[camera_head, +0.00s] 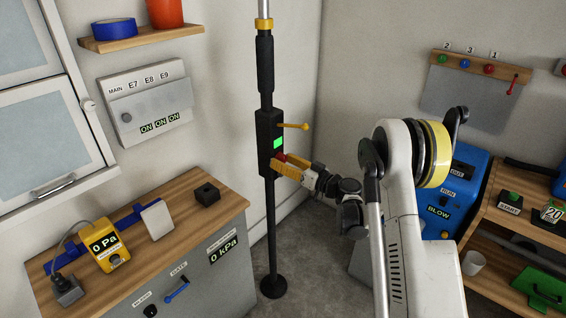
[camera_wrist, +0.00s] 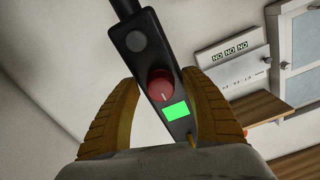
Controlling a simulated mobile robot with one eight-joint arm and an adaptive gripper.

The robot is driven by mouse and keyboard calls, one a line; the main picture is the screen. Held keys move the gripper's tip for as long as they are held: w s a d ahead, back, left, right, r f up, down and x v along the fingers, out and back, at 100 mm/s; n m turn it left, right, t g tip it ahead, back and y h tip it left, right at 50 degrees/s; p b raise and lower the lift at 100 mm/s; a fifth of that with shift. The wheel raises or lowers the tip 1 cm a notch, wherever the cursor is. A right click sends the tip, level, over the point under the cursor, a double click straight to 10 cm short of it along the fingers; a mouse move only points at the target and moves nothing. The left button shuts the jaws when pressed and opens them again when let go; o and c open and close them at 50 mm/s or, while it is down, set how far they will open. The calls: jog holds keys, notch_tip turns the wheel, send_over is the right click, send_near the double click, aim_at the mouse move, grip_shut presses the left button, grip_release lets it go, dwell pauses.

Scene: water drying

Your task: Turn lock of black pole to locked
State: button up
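The black pole (camera_head: 265,70) stands upright on a round foot beside the wood-topped cabinet. Its black box (camera_head: 262,130) carries a lit green panel (camera_head: 278,143), a yellow lever (camera_head: 293,126) and a red knob (camera_head: 281,157). In the wrist view the red knob (camera_wrist: 160,84) has a small white mark and sits by the green panel (camera_wrist: 175,110). My gripper (camera_head: 284,167) is at the box, with its yellow fingers spread on either side of the knob. In the wrist view my gripper (camera_wrist: 160,78) is open. A gap shows between the fingers and the knob.
A grey panel box (camera_head: 148,100) hangs on the wall. A blue machine (camera_head: 465,180) stands at right. Bare floor lies around the pole's foot.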

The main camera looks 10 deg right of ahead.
jog(key=c, duration=1.1)
jog(key=shift+m, duration=0.3)
jog(key=m, duration=0.3)
jog(key=shift+m, duration=0.3)
jog(key=m, duration=0.4)
jog(key=shift+s+a+r+m, duration=0.1)
jog(key=shift+m, duration=0.2)
jog(key=m, duration=0.4)
jog(key=shift+r+m, duration=0.1)
jog(key=shift+m, duration=0.2)
jog(key=shift+r+m, duration=0.1)
jog(key=shift+m, duration=2.1)
